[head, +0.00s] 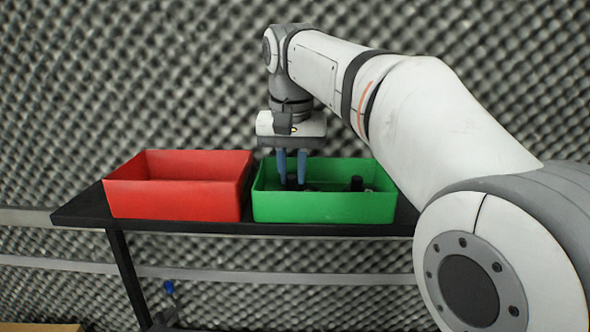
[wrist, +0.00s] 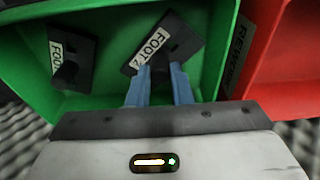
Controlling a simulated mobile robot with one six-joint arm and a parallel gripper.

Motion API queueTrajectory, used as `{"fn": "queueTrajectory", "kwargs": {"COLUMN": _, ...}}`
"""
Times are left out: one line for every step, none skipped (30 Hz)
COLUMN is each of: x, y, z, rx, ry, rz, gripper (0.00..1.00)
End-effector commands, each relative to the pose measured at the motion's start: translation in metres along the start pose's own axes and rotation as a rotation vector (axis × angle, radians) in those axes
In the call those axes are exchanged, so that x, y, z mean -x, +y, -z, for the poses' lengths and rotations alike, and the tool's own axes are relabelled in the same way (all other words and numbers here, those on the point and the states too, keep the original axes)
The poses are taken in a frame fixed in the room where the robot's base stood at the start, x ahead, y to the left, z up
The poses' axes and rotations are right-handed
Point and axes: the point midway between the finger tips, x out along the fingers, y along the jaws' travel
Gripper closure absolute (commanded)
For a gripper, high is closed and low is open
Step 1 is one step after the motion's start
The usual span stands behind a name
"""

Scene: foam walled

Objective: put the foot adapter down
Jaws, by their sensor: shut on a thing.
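My gripper (head: 292,168) reaches down into the green bin (head: 325,207) from above. In the wrist view its two blue fingers (wrist: 160,82) are shut on a black foot adapter (wrist: 181,42) with a white label reading "FOOT". The held adapter is inside the green bin's walls; whether it touches the floor I cannot tell. A second black foot adapter (wrist: 68,58) with a similar label lies in the bin to the left. In the head view a dark upright part (head: 356,183) shows in the bin's right side.
A red bin (head: 178,200) stands just left of the green bin in the head view; its inside looks empty where visible. Both stand on a dark table (head: 85,208). The bin walls stand close around my fingers. A grey patterned foam wall (head: 120,70) is behind.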

Motion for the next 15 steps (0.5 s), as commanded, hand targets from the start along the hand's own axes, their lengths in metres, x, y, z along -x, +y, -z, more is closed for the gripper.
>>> {"fn": "queueTrajectory", "kwargs": {"x": 0.0000, "y": 0.0002, "z": -0.0001, "rx": 0.000, "ry": 0.001, "rz": 0.000, "gripper": 1.00}}
{"fn": "queueTrajectory", "kwargs": {"x": 0.0001, "y": 0.0002, "z": 0.0000, "rx": -0.001, "ry": 0.001, "rz": 0.000, "gripper": 1.00}}
{"fn": "queueTrajectory", "kwargs": {"x": 0.0002, "y": 0.0002, "z": 0.0001, "rx": -0.001, "ry": 0.001, "rz": 0.000, "gripper": 1.00}}
{"fn": "queueTrajectory", "kwargs": {"x": 0.0002, "y": 0.0003, "z": 0.0001, "rx": -0.001, "ry": 0.001, "rz": 0.000, "gripper": 1.00}}
{"fn": "queueTrajectory", "kwargs": {"x": 0.0002, "y": 0.0003, "z": 0.0001, "rx": -0.001, "ry": 0.001, "rz": 0.000, "gripper": 1.00}}
{"fn": "queueTrajectory", "kwargs": {"x": 0.0002, "y": 0.0003, "z": 0.0002, "rx": -0.001, "ry": 0.001, "rz": 0.000, "gripper": 1.00}}
{"fn": "queueTrajectory", "kwargs": {"x": -0.0002, "y": 0.0004, "z": 0.0001, "rx": -0.001, "ry": 0.001, "rz": 0.000, "gripper": 1.00}}
{"fn": "queueTrajectory", "kwargs": {"x": -0.0011, "y": 0.0004, "z": 0.0000, "rx": -0.001, "ry": 0.001, "rz": 0.000, "gripper": 1.00}}
{"fn": "queueTrajectory", "kwargs": {"x": -0.0026, "y": 0.0005, "z": -0.0003, "rx": -0.001, "ry": 0.001, "rz": 0.000, "gripper": 1.00}}
{"fn": "queueTrajectory", "kwargs": {"x": -0.0038, "y": 0.0005, "z": -0.0004, "rx": -0.001, "ry": 0.000, "rz": 0.000, "gripper": 1.00}}
{"fn": "queueTrajectory", "kwargs": {"x": -0.0029, "y": 0.0005, "z": -0.0002, "rx": -0.001, "ry": 0.000, "rz": 0.000, "gripper": 0.79}}
{"fn": "queueTrajectory", "kwargs": {"x": -0.0027, "y": 0.0006, "z": -0.0002, "rx": -0.001, "ry": 0.000, "rz": 0.000, "gripper": 0.75}}
{"fn": "queueTrajectory", "kwargs": {"x": -0.0027, "y": 0.0006, "z": -0.0001, "rx": -0.001, "ry": 0.000, "rz": 0.000, "gripper": 0.73}}
{"fn": "queueTrajectory", "kwargs": {"x": -0.0026, "y": 0.0006, "z": -0.0001, "rx": -0.002, "ry": 0.000, "rz": 0.000, "gripper": 0.70}}
{"fn": "queueTrajectory", "kwargs": {"x": -0.0026, "y": 0.0007, "z": -0.0001, "rx": -0.002, "ry": 0.000, "rz": 0.000, "gripper": 0.67}}
